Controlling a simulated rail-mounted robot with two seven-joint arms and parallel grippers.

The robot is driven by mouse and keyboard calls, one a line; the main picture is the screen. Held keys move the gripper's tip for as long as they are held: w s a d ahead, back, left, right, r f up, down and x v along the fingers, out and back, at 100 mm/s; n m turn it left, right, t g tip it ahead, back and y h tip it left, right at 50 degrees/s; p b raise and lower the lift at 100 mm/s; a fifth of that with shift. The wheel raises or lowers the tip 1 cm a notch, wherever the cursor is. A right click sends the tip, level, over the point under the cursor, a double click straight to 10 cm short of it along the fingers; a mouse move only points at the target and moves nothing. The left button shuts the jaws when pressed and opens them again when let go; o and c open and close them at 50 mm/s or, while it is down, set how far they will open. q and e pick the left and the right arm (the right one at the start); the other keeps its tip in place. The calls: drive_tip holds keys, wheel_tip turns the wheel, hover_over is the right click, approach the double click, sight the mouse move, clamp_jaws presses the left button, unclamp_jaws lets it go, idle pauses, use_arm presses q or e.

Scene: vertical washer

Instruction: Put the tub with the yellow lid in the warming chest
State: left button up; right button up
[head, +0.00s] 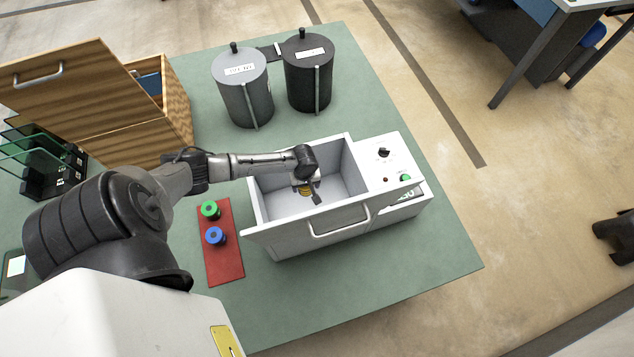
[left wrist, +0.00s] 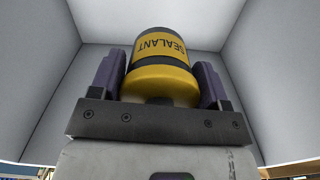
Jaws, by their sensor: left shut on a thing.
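Only a small yellow patch of the tub (head: 305,191) shows there. The gripper is shut on the tub. I cannot tell whether the tub touches the chest floor.
A tub with a green lid (head: 209,209) and one with a blue lid (head: 215,236) stand on a red mat (head: 222,262) left of the chest. Two grey canisters (head: 243,88) (head: 309,75) stand behind. A wooden cabinet (head: 85,100) is at back left. Chest walls surround the gripper.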

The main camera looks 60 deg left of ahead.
use_arm(q)
drive_tip(key=f, duration=0.1)
drive_tip(key=f+b, duration=0.2)
drive_tip(key=shift+w+f, duration=0.2)
drive_tip(key=shift+w, duration=0.05)
drive_tip(key=shift+f+b, duration=0.55)
drive_tip(key=shift+f, duration=0.1)
drive_tip(key=b, duration=0.3)
hover_over(309, 204)
wheel_tip(309, 204, down, 6)
drive_tip(key=shift+s+d, duration=0.1)
drive_tip(key=shift+f+b, duration=0.75)
drive_tip(key=shift+f, duration=1.15)
use_arm(e)
wheel_tip(309, 204, down, 9)
drive_tip(key=shift+w+r, duration=0.15)
drive_tip(key=shift+w, duration=0.3)
use_arm(q)
drive_tip(key=o, duration=1)
drive_tip(key=shift+f, duration=0.1)
